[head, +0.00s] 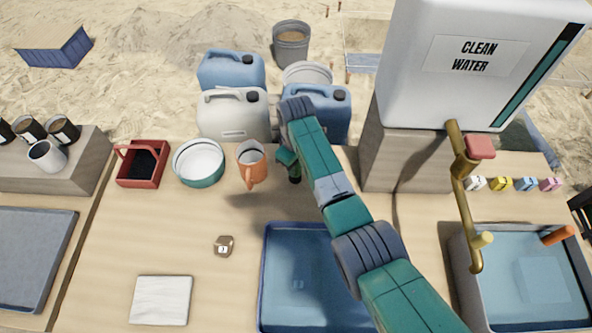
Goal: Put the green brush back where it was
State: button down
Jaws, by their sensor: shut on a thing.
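My gripper (289,164) is at the back of the table, just right of the orange jug (251,163), pointing down. It is shut on a small dark green thing (295,178), which looks like the green brush. My arm hides most of it, and I cannot tell whether its lower end touches the table.
A white-and-teal round tub (200,163) and a red caddy (142,164) stand left of the jug. Water canisters (232,112) line the back edge. A blue tray (278,285) lies in front, beside a small numbered tag (223,246) and a white cloth (161,300).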

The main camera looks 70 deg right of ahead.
notch_tip(320, 180, down, 2)
jog(key=shift+f, duration=0.1)
jog(key=shift+f+b, duration=0.15)
jog(key=shift+b, duration=0.15)
jog(key=c, duration=1.1)
grip_release()
jog(key=shift+c, duration=0.2)
notch_tip(320, 180, up, 12)
jog(key=p, duration=0.5)
jog(key=shift+r, duration=0.2)
